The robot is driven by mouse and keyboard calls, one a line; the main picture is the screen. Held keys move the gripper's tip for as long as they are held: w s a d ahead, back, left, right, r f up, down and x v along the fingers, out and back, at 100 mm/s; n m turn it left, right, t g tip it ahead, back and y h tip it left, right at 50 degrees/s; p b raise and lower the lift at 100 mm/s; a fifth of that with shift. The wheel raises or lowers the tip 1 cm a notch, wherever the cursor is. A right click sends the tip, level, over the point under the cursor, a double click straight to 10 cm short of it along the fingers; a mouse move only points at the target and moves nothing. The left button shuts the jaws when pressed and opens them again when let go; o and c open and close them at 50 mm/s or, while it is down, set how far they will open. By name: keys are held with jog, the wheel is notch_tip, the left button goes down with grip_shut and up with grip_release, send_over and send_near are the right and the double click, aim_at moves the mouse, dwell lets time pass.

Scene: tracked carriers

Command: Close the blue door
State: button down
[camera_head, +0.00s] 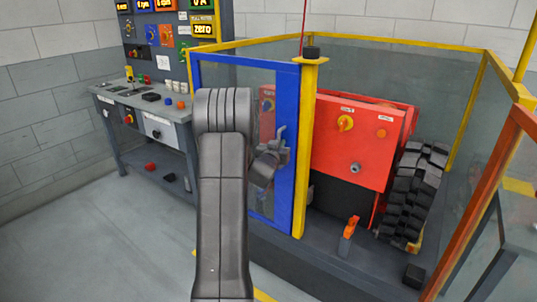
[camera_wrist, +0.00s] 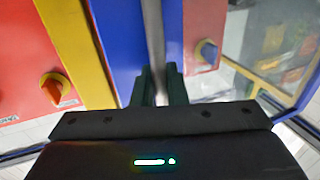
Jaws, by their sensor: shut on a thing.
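The blue door (camera_head: 285,200) is a blue frame with a clear pane, standing upright left of the yellow post (camera_head: 307,150) in the head view. Its right edge is close beside that post; I cannot tell whether it sits flush. My gripper (camera_head: 279,148) is at the door's right upright, about mid-height. In the wrist view my gripper (camera_wrist: 157,88) has its two dark fingers shut on a thin grey upright handle (camera_wrist: 153,35), with blue door surface (camera_wrist: 115,35) on both sides. My arm hides part of the door's left side.
Behind the door stands a red machine box (camera_head: 355,150) with knobs, and a dark tracked wheel (camera_head: 412,195). An orange lever (camera_head: 348,228) stands low right of the post. A grey control bench (camera_head: 150,112) is at left. Floor at lower left is clear.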

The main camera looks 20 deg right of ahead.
jog(key=shift+d+r, duration=0.15)
jog(key=shift+r, duration=0.1)
jog(key=shift+w, duration=0.1)
jog(key=c, duration=1.8)
grip_release()
jog(key=shift+d, duration=0.1)
jog(key=shift+f, duration=0.15)
jog(key=shift+s+f, duration=0.1)
jog(key=shift+s, duration=0.1)
jog(key=o, duration=0.5)
jog(key=b+v, duration=0.1)
jog(key=v, duration=0.9)
jog(key=shift+s+a, duration=0.15)
jog(key=shift+a, duration=0.3)
jog(key=shift+s+a+r, duration=0.1)
jog(key=shift+s, duration=0.5)
jog(key=shift+s+a+r, duration=0.1)
jog(key=shift+s, duration=0.55)
jog(key=c, duration=0.5)
jog(key=shift+a, duration=0.35)
